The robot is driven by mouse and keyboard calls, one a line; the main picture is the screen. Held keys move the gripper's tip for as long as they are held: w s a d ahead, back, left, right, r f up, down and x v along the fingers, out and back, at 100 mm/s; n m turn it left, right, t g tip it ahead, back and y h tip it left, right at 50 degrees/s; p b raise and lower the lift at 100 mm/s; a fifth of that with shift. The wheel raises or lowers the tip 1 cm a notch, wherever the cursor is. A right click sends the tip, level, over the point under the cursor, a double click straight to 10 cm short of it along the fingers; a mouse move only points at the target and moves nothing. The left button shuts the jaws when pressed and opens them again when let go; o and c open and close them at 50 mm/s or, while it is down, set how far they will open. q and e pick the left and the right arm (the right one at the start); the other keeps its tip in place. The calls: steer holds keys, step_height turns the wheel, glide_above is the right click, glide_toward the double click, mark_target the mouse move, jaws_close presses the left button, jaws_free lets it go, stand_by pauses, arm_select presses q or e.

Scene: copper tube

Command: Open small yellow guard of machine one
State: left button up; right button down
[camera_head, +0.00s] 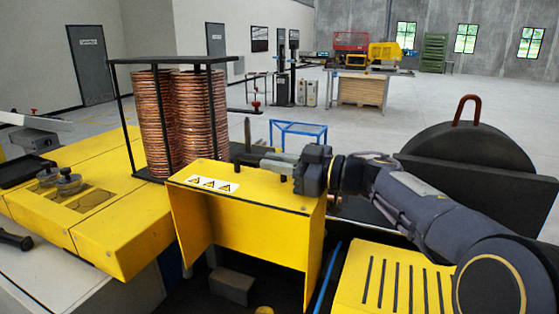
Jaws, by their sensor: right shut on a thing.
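The small yellow guard (245,222) with a white warning label strip is in the middle of the head view. It has a top plate, a front plate and side walls. Its underside gapes over a dark cavity with a grey block (231,285) inside. My right arm comes in from the right, and my right gripper (277,164) is at the guard's top right, behind its upper edge. It is shut on the guard; the exact contact of the fingertips is partly hidden. My left gripper is not in view.
Copper tube coils (180,120) stand in a black frame (172,61) just behind the guard. A yellow machine bed (120,232) lies to the left. A slotted yellow panel (395,280) is at the front right. A large dark drum (470,152) stands at the right.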

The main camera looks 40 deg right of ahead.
steer(key=c, duration=1.5)
jaws_free()
steer(key=shift+o, duration=0.2)
steer(key=b+v, duration=0.1)
steer(key=v, duration=0.6)
steer(key=shift+s+d+b, duration=0.2)
steer(key=shift+s+b, duration=0.1)
steer(key=shift+s, duration=0.05)
